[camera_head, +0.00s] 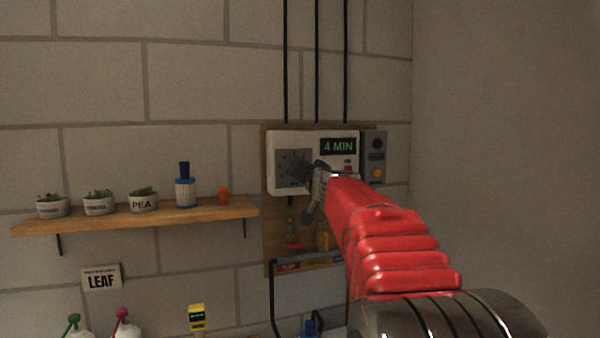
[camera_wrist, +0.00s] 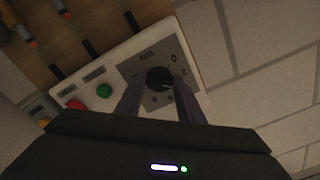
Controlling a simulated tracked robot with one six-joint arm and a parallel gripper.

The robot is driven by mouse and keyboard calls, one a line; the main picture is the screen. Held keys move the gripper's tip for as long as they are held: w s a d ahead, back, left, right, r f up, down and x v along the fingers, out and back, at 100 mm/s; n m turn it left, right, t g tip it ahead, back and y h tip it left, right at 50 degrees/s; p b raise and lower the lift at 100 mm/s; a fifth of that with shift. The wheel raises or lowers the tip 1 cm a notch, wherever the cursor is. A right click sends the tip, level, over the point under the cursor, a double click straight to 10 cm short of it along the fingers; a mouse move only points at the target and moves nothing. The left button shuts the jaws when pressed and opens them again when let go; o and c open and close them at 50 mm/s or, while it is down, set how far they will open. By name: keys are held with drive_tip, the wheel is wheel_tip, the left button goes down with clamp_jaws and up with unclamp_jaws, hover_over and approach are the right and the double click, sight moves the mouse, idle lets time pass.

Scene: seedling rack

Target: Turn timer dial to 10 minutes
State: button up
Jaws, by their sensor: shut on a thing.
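The timer box (camera_head: 312,141) is a white panel on a wooden board on the wall, and its green display (camera_head: 338,146) reads 4 MIN. Its dial (camera_wrist: 159,78) is a dark round knob on a grey square plate with number marks, seen in the wrist view. My gripper (camera_head: 312,176) reaches the dial from the right in the head view, hiding most of the knob there. In the wrist view both fingers of my gripper (camera_wrist: 160,84) close on the sides of the dial. The panel's red button (camera_wrist: 75,104) and green button (camera_wrist: 104,91) show beside the dial plate.
A grey box (camera_head: 376,145) with an orange light adjoins the timer box on the right. Small tools hang below the timer.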

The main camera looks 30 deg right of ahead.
drive_tip(key=m, duration=2.6)
drive_tip(key=shift+r+m, duration=0.2)
drive_tip(key=shift+m, duration=0.2)
drive_tip(key=o, duration=1.1)
drive_tip(key=shift+r, duration=0.1)
drive_tip(key=shift+c, duration=0.2)
drive_tip(key=shift+s+r, duration=0.1)
drive_tip(key=shift+s, duration=0.05)
